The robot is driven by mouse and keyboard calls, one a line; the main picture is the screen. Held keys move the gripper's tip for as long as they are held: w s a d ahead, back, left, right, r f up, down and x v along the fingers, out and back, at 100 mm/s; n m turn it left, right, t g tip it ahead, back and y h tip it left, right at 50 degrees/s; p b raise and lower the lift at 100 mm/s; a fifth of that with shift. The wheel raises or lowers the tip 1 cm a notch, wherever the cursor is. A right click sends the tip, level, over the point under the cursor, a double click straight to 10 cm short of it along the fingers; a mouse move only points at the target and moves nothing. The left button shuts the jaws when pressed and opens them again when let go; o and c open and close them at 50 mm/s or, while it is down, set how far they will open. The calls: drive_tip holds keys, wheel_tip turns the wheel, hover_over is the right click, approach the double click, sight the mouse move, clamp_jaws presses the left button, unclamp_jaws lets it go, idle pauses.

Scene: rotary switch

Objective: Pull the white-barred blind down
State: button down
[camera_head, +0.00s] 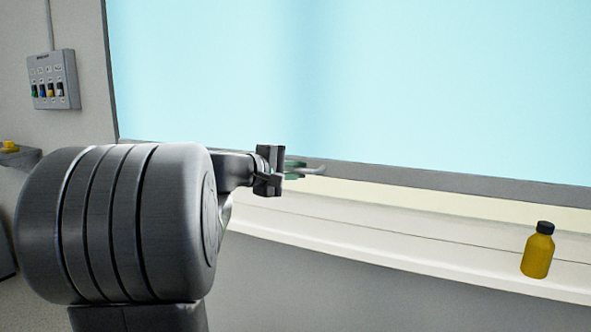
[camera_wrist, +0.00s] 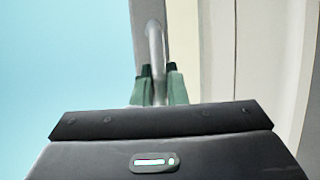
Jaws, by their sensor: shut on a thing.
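A large pale-blue panel (camera_head: 350,80) fills the upper part of the head view, with a grey bar (camera_head: 450,179) along its lower edge; I cannot tell whether the panel is blind cloth or window. A thin pale handle (camera_head: 317,170) stands out at this bar. My gripper (camera_head: 294,168) is at the handle, its green fingertips on either side of it. In the wrist view, my gripper (camera_wrist: 157,88) is shut on the handle (camera_wrist: 154,42), which runs between the fingertips towards the grey bar. The fingertips hide part of the handle.
A cream ledge (camera_head: 400,198) runs below the bar. A yellow bottle with a black cap (camera_head: 538,252) stands at its right. A grey switch box (camera_head: 55,80) is on the wall at left, with a yellow-topped item (camera_head: 10,147) below it.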

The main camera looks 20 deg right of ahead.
drive_tip(key=shift+f+b, duration=0.5)
drive_tip(key=shift+f, duration=0.75)
drive_tip(key=c, duration=1.5)
unclamp_jaws()
drive_tip(key=shift+o, duration=0.2)
drive_tip(key=shift+r, duration=0.2)
drive_tip(key=p+v, duration=0.2)
drive_tip(key=v, duration=1.1)
drive_tip(key=shift+a, duration=0.4)
